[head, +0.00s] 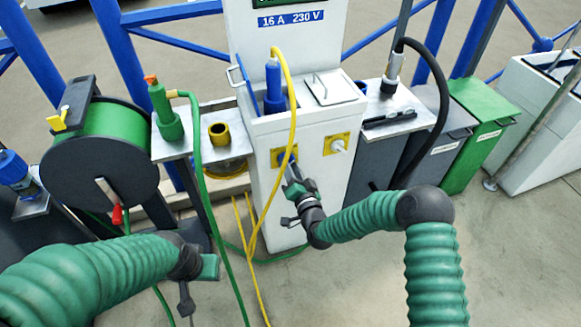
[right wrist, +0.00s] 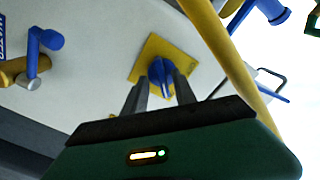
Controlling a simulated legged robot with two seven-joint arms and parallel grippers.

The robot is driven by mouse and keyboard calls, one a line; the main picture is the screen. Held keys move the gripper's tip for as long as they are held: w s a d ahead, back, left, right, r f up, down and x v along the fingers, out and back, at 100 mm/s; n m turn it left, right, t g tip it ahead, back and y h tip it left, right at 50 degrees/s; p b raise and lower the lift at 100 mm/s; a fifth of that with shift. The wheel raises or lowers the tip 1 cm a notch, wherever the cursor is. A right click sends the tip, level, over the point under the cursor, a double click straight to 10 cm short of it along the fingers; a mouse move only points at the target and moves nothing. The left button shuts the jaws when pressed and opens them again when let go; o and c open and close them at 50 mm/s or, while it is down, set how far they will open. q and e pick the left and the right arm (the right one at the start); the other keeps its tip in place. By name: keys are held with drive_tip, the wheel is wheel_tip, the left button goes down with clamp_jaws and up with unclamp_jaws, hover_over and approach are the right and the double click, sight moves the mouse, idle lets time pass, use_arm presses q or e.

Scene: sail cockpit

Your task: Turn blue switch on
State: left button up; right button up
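The blue switch (head: 284,157) sits on the left yellow plate on the front of the white pedestal (head: 270,195). In the right wrist view the blue switch (right wrist: 160,72) shows on its yellow plate (right wrist: 150,55), with a raised blue grip facing me. My right gripper (head: 290,172) is right at the switch. Its two fingers (right wrist: 160,92) stand on either side of the blue grip, seemingly with small gaps, so it looks open around it. My left gripper (head: 196,278) is low at the left, away from the pedestal; its fingers do not show clearly.
A yellow cable (head: 292,90) hangs from a blue plug (head: 273,85) and passes close to the switch. A second yellow plate with a pale switch (head: 337,144) is to the right. A green hose reel (head: 105,140) stands at the left, bins (head: 480,125) at the right.

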drive_tip(key=shift+r, duration=0.15)
drive_tip(key=p+v, duration=0.3)
drive_tip(key=v, duration=1.3)
drive_tip(key=shift+s, duration=0.4)
drive_tip(key=shift+d, duration=0.1)
